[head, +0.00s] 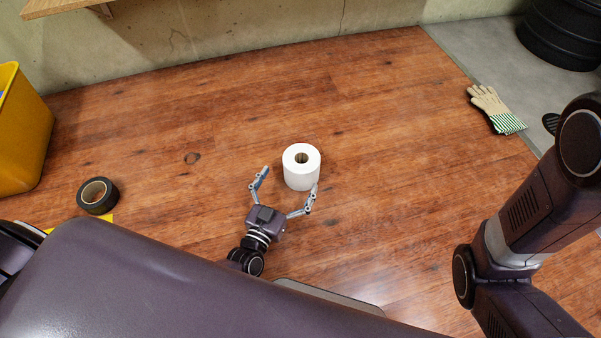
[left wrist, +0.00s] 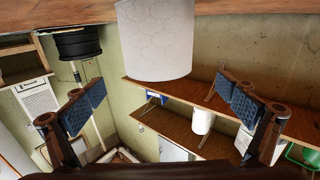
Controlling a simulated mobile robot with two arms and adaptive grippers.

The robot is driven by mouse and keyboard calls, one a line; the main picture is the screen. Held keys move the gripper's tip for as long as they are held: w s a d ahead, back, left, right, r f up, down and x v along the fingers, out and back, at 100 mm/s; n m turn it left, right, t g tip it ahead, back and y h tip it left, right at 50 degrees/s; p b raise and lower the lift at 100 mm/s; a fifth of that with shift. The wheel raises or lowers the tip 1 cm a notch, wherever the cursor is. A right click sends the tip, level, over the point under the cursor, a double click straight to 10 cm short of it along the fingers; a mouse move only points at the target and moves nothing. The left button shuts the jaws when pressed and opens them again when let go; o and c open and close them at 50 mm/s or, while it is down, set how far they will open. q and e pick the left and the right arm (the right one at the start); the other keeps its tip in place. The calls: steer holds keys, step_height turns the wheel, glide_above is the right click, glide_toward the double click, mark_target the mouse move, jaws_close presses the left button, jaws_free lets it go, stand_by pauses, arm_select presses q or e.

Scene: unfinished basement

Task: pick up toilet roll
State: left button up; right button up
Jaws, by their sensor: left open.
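A white toilet roll (head: 301,167) stands upright on the wooden floor near the middle of the head view. It also shows at the top of the left wrist view (left wrist: 154,40), ahead of my fingers and between their lines. My left gripper (head: 290,183) is open and empty just on the near side of the roll. Its right finger is close to the roll's lower right side; I cannot tell whether it touches. Its left finger stands apart at the roll's left. My right gripper is not in view.
A roll of black tape (head: 97,195) lies at the left, near a yellow bin (head: 22,130). A work glove (head: 495,109) lies at the right by the grey floor (head: 480,60). Black tires (head: 562,32) stand at the far right. The floor around the roll is clear.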

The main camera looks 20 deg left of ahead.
mark_target(299, 165)
arm_select(q)
steer(key=w+b, duration=0.1)
steer(key=w, duration=0.1)
steer(key=shift+w+d+f, duration=0.1)
steer(key=shift+w+d, duration=0.05)
steer(key=shift+w, duration=0.2)
steer(key=w+b, duration=0.2)
steer(key=w, duration=0.1)
steer(key=w+b, duration=0.1)
steer(key=shift+w+d+b, duration=0.2)
steer(key=shift+d+b, duration=0.15)
steer(key=shift+b, duration=0.05)
steer(key=shift+w, duration=0.25)
steer(key=shift+w+r, duration=0.1)
steer(key=shift+r, duration=0.1)
steer(key=c, duration=1.2)
steer(key=shift+c, duration=0.7)
steer(key=shift+r, duration=0.1)
